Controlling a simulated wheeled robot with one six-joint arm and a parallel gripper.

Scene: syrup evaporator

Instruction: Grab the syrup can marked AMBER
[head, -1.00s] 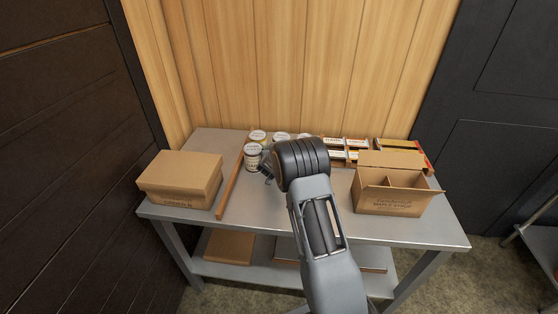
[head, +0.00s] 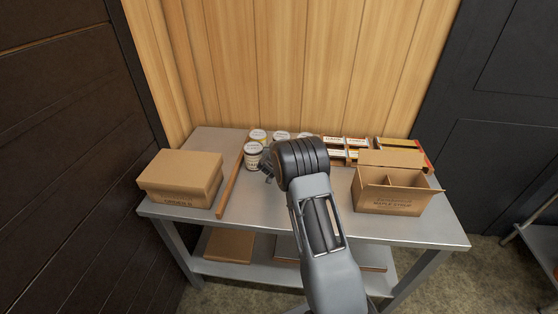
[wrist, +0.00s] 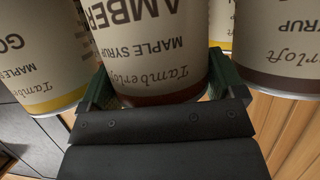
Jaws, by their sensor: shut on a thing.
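The syrup can marked AMBER (wrist: 150,45) fills the middle of the wrist view, its lettering upside down and a dark reddish band along its lower edge in the picture. My gripper (wrist: 160,92) is shut on it, with a green finger on each side. In the head view the can at the front of the group (head: 253,155) is beside my gripper (head: 268,172), which is partly hidden by my wrist. I cannot tell whether the can touches the table.
A can with a yellow band (wrist: 40,60) and one with a dark brown band (wrist: 275,50) flank it closely. A wooden strip (head: 230,187) and closed carton (head: 181,178) lie left. An open divided carton (head: 390,202) and small boxes (head: 357,143) stand right. The table's front (head: 265,222) is clear.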

